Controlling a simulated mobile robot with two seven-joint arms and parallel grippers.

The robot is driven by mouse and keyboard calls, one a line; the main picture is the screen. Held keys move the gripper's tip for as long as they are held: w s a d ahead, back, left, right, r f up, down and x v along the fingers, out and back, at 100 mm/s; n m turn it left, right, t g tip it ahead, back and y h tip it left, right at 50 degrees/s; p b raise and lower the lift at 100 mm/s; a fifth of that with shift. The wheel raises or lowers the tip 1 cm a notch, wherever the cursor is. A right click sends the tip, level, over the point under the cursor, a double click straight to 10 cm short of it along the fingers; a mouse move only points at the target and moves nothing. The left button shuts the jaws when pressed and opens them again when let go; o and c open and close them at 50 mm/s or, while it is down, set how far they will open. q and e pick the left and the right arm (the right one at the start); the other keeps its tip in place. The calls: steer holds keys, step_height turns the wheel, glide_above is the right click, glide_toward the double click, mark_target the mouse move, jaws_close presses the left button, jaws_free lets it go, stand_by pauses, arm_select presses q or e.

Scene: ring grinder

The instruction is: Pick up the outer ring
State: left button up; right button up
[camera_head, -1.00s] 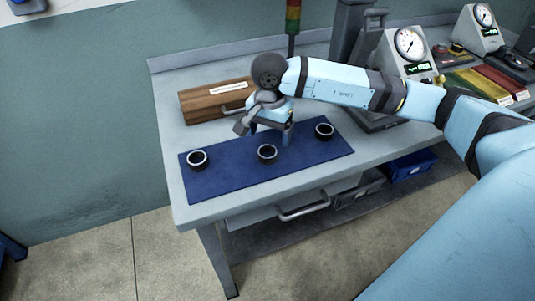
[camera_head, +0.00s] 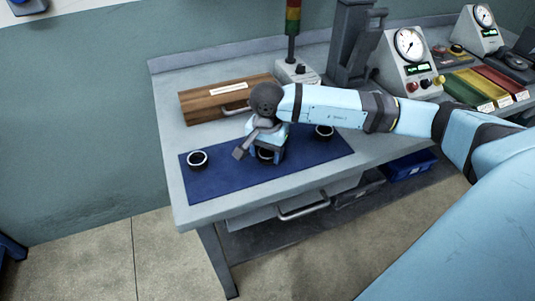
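Three dark rings with bright rims are on the blue mat (camera_head: 222,184). The left ring (camera_head: 197,159) is in clear view. The middle ring (camera_head: 265,155) is mostly hidden behind my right gripper (camera_head: 264,156). The right ring (camera_head: 324,131) is partly covered by my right arm. My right gripper points down over the middle ring, with its fingers at or around it. I cannot tell whether the fingers touch the ring or how wide they are apart. My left gripper is not in view.
A wooden box (camera_head: 205,105) with a handle stands behind the mat. Gauge units (camera_head: 404,62) and coloured trays (camera_head: 480,88) stand on the right of the grey table (camera_head: 178,203). A signal light (camera_head: 293,20) rises at the back. The mat's left part is free around its ring.

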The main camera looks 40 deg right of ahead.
steer(key=shift+c, duration=0.9)
